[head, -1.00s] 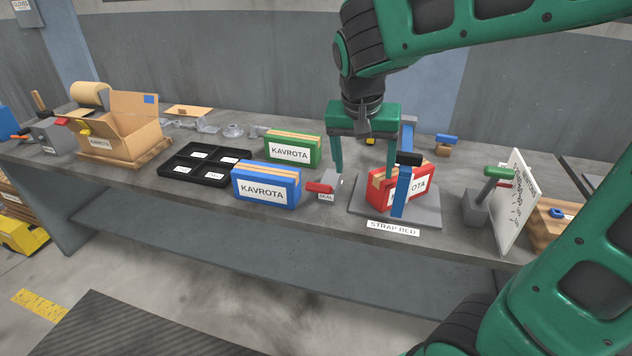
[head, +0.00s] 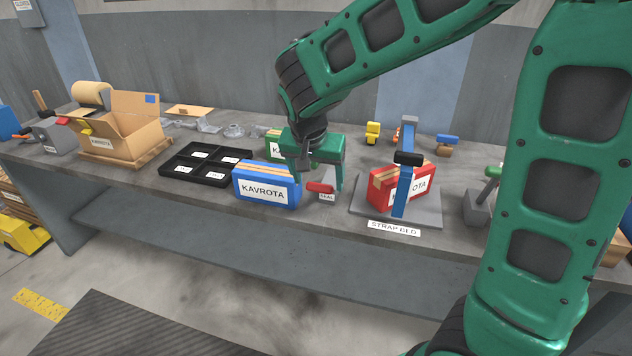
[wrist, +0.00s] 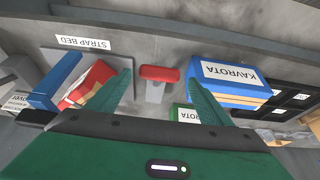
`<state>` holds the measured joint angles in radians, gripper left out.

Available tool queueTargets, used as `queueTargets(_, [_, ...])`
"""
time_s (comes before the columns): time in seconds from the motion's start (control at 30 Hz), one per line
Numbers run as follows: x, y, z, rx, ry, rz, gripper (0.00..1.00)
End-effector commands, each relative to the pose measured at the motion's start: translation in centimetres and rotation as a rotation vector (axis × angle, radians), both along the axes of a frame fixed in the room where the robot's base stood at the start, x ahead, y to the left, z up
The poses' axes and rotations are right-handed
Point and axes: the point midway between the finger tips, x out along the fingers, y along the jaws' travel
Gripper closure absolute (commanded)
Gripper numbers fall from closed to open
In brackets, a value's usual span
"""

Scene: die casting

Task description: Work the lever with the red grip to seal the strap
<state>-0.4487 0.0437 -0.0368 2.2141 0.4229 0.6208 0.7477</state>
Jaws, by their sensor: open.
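The lever with the red grip (head: 319,187) stands on the bench by a small "SEAL" label (head: 326,197), between the blue box and the strap bed. In the wrist view the red grip (wrist: 160,73) lies ahead, between my fingers in the picture, on a grey stem. My gripper (head: 322,184) is open and empty above and around the lever; contact cannot be told. The strap bed (head: 432,215) bears a red KAVROTA box (head: 381,192).
A blue KAVROTA box (head: 266,187) stands close on the left, with a green box (head: 273,146) behind it, partly hidden by my gripper. A black tray (head: 207,163) and an open carton (head: 121,130) lie farther left. A grey block with a green-grip lever (head: 480,202) stands right.

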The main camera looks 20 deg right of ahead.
Motion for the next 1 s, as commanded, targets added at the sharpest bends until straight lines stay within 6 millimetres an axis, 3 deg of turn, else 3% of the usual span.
queueTargets(0.2, [0.43, -0.40, -1.41, 0.000, 0.001, -0.001, 0.27])
queueTargets(0.47, [0.48, -0.44, -1.51, 0.001, 0.000, -0.002, 0.27])
queueTargets(0.5, [0.48, -0.44, -1.51, 0.001, 0.001, -0.001, 0.29])
queueTargets(0.73, [0.50, -0.39, -1.48, 0.001, -0.001, -0.001, 0.84])
queueTargets(1.0, [0.89, -0.38, -1.02, 0.018, 0.019, 0.002, 0.86])
